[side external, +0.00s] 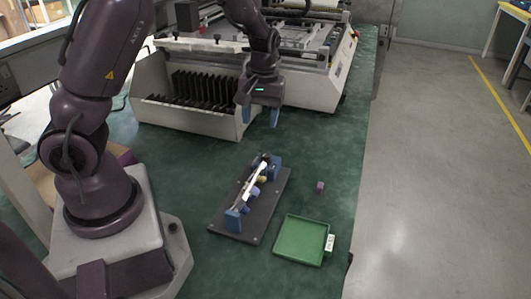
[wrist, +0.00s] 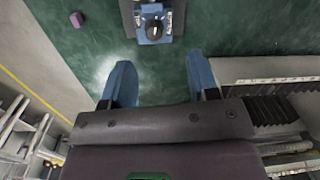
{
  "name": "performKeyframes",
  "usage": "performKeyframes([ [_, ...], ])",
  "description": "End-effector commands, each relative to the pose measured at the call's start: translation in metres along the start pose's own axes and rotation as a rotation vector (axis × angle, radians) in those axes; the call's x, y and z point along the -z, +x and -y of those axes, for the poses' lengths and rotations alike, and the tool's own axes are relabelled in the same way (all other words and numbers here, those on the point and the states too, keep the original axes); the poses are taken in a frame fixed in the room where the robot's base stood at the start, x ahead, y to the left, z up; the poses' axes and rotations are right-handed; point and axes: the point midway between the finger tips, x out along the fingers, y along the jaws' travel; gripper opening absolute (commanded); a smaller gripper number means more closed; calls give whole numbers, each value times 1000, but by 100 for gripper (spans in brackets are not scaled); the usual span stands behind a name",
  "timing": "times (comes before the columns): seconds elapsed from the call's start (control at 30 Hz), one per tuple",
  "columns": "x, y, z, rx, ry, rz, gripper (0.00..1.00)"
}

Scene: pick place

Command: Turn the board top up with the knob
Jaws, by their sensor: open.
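The board (side external: 248,190) shows as a thin pale strip, tilted on edge between two blue end posts on a dark base plate (side external: 225,221). Purple and yellowish parts show along its right side. In the wrist view, the knob (wrist: 153,28) is a dark round piece with a pale pointer on the blue post at the top edge. My gripper (side external: 261,116) is open and empty above the table, behind the far end of the fixture and apart from it. Its two blue fingers also show in the wrist view (wrist: 161,82); most of the board is out of that view.
A green tray (side external: 280,240) with a white label lies right of the fixture. A small purple block (side external: 320,186) lies behind the tray. A beige bin with dark slotted dividers (side external: 157,110) stands close beside my gripper at the left. A large machine (side external: 320,92) stands behind.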

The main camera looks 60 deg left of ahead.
Motion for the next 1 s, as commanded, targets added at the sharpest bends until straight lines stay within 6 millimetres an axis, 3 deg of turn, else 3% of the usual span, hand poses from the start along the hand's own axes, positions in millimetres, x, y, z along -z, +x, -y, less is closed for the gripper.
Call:
performKeyframes([
  [0.07,21,-7,-5,-34,-104,-45,54],
  [0.27,20,4,-9,-50,-154,-41,54],
  [0.7,23,90,-12,-48,-151,-39,54],
  [1.0,25,119,-14,-50,-149,-41,54],
])
